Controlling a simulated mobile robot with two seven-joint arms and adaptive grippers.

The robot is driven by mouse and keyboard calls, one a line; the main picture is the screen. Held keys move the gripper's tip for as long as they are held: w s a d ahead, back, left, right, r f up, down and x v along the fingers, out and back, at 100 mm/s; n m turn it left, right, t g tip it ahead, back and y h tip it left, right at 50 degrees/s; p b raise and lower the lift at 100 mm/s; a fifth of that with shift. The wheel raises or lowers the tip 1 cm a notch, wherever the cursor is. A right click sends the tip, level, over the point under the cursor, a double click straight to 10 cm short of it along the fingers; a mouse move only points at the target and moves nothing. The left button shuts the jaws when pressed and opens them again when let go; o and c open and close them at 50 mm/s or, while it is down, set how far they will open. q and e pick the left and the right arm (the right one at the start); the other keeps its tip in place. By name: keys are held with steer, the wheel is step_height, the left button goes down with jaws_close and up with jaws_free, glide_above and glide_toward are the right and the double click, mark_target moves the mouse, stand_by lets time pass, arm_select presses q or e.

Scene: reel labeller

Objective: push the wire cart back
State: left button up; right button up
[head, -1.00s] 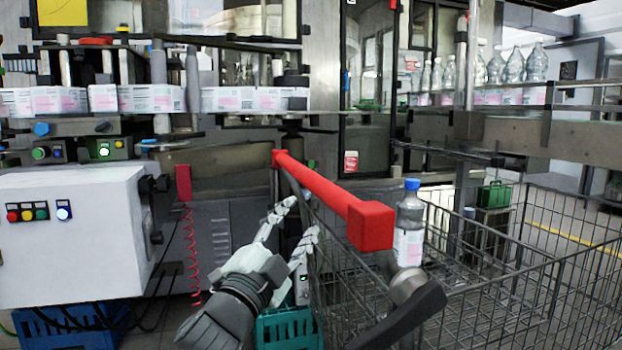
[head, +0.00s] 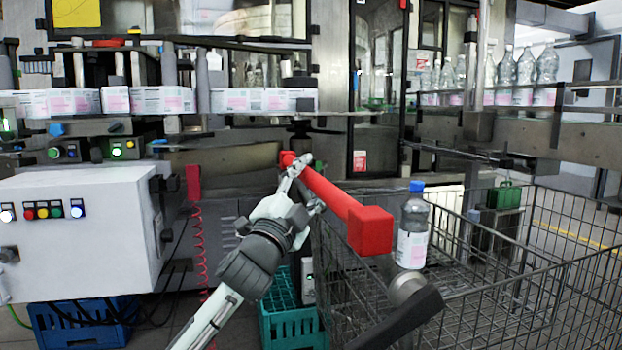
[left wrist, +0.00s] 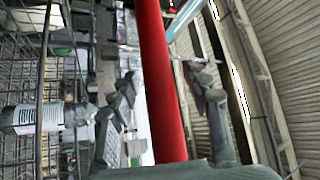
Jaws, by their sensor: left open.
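The wire cart (head: 480,310) stands at the lower right in the head view, a dark open mesh basket. Its thick red handle bar (head: 336,194) runs from near the middle of the picture toward me, ending in a red block. My left gripper (head: 306,178) is open at the far part of this bar. In the left wrist view the red bar (left wrist: 162,80) passes between the two open fingers (left wrist: 165,100), with gaps visible on both sides. Cart mesh (left wrist: 22,75) shows at the left there. I do not see my right gripper.
A bottle with a blue cap (head: 412,230) stands beside the handle's near end. A white control box (head: 80,225) is at the left. Blue (head: 85,322) and teal (head: 290,318) crates sit on the floor. The labelling machine (head: 225,165) fills the back.

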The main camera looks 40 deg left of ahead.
arm_select(q)
steer(key=shift+c, duration=0.4)
jaws_close()
